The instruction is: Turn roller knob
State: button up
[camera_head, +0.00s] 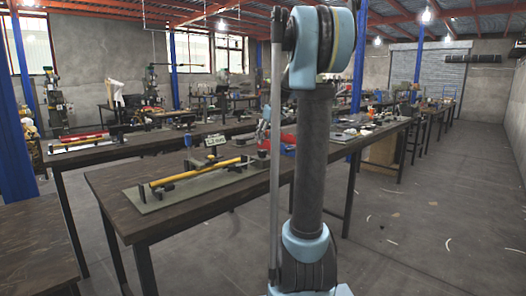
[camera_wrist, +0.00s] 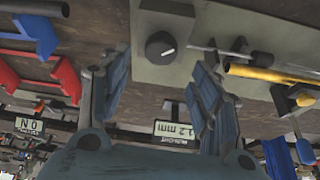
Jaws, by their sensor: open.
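A round black knob (camera_wrist: 160,45) with a white pointer line sits on a grey-green base plate (camera_wrist: 250,98) in the wrist view, between and just beyond my fingertips. My gripper (camera_wrist: 160,66) is open, with one blue-grey finger on each side of the knob and nothing held. The fingers look apart from the knob; I cannot tell the gap in depth. A yellow roller bar (camera_wrist: 272,74) lies to the right.
A "1.2 mm" sign (camera_wrist: 172,133) stands behind the plate, upside down in the wrist view.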

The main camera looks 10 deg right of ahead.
aim_at(262, 150)
jog(key=x, duration=0.6)
jog(key=shift+w+a+f, duration=0.1)
jog(key=shift+w+f, duration=0.05)
jog(key=shift+f, duration=0.15)
jog(key=c, duration=1)
